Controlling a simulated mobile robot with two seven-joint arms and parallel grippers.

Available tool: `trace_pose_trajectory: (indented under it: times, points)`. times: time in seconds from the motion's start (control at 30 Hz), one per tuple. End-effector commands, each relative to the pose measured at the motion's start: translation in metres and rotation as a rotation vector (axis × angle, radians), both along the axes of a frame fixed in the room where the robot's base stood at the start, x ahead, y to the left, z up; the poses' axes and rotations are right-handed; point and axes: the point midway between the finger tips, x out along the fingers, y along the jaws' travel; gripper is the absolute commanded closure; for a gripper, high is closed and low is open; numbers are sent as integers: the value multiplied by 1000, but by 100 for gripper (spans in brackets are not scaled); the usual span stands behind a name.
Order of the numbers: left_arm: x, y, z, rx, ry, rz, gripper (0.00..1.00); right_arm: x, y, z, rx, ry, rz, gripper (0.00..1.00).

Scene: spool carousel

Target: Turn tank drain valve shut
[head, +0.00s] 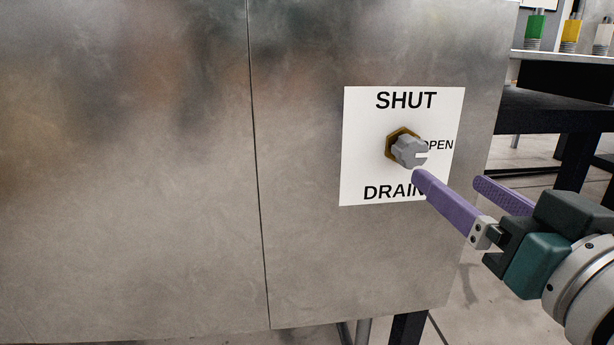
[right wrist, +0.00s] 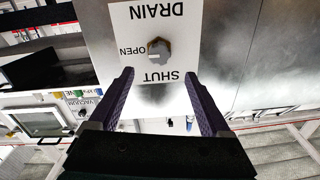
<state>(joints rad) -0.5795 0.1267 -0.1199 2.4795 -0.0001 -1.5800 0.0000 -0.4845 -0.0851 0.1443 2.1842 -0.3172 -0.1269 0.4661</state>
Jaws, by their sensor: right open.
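The drain valve (head: 408,151) is a grey fluted knob on a brass hex collar. Its white mark points right, toward the word OPEN. It sits on a white label plate (head: 362,150) with SHUT at the top and DRAIN at the bottom. My right gripper (head: 449,179) has purple fingers spread apart and empty, in front of the plate and to the lower right of the knob. One finger covers the end of DRAIN. In the right wrist view the plate is upside down, and the knob (right wrist: 158,50) shows beyond the gap between the fingertips (right wrist: 158,80), apart from them. My left gripper is out of view.
The plate is on a large brushed-metal tank front (head: 150,170) with a vertical seam left of the plate. At the right, a dark frame (head: 545,112) and a shelf with green, yellow and white items (head: 570,32) stand behind. The front left of the plate is clear.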

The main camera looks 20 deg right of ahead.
Motion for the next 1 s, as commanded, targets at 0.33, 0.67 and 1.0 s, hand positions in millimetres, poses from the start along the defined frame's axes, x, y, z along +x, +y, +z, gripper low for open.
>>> trace_pose_trajectory:
  times: [0.33,0.67,1.0]
  points:
    - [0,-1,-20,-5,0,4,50,52,-11,0,-3,-6,2,18]
    - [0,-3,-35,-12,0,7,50,91,-18,0,0,0,2,18]
    - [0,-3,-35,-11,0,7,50,95,-19,1,0,2,1,18]
